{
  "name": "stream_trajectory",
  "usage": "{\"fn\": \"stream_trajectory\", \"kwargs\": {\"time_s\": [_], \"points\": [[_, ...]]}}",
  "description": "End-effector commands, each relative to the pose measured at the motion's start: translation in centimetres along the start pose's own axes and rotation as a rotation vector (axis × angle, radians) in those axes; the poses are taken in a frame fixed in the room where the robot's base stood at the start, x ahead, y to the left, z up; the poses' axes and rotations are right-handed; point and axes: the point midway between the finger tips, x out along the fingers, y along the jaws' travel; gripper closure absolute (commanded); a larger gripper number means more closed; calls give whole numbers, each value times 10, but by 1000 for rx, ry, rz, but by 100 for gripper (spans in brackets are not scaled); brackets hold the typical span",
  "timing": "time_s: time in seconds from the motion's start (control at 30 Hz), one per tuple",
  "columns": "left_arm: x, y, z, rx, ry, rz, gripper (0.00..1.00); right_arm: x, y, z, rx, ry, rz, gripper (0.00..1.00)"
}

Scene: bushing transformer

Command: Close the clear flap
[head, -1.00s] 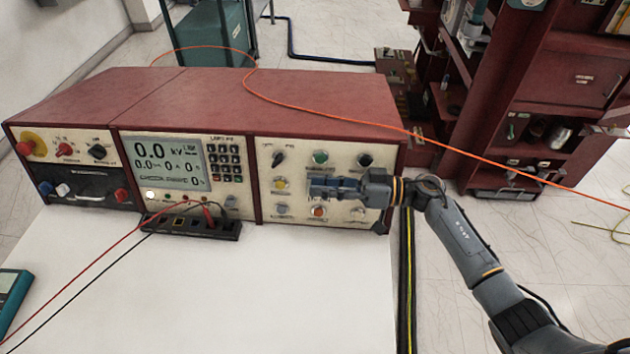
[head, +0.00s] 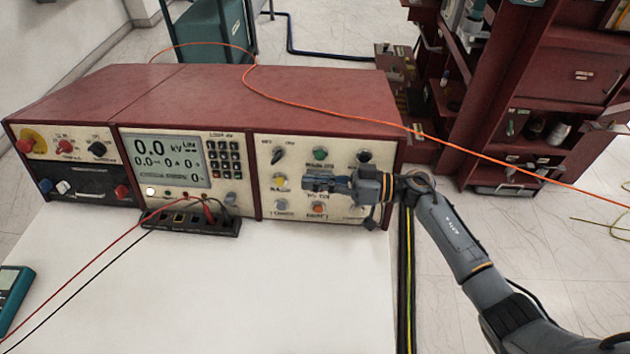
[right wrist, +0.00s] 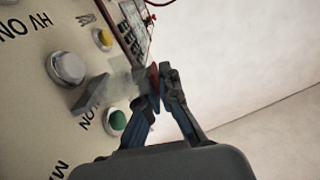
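The clear flap (right wrist: 121,82) shows as a faint, see-through piece in the right wrist view, standing out from the control panel (right wrist: 30,75) close to my fingertips. Its exact angle is hard to tell. My right gripper (right wrist: 159,74) has its fingers drawn together beside the flap; contact is unclear. A red part (right wrist: 153,76) shows at the fingertips. In the head view my right gripper (head: 312,183) is in front of the right panel, between the green button (head: 320,154) and the orange button (head: 319,208). The flap cannot be made out there. My left gripper is not in view.
The red-topped console (head: 290,95) stands on a white table (head: 260,290). Red and black leads run from its black terminal strip (head: 190,222). An orange cable (head: 350,118) crosses its top. A red shelf unit (head: 560,75) stands at the right.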

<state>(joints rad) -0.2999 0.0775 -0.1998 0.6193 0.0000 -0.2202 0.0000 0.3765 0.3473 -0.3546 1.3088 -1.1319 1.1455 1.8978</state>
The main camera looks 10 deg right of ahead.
Motion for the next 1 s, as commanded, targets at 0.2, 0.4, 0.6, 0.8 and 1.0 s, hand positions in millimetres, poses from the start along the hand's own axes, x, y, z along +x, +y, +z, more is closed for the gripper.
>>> {"fn": "stream_trajectory", "kwargs": {"time_s": [0.2, 0.4, 0.6, 0.8, 1.0], "points": [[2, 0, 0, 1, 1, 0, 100, -1, -1, 8, -80, -3, 2, 100], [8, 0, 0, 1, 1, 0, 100, -1, -1, 17, -221, -4, 2, 100], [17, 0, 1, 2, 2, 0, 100, -1, -1, 27, -372, -5, 2, 100], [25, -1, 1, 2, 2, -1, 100, -1, 0, 34, -496, -5, 1, 100], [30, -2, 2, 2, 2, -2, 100, -1, 1, 38, -571, -4, 1, 100]]}}
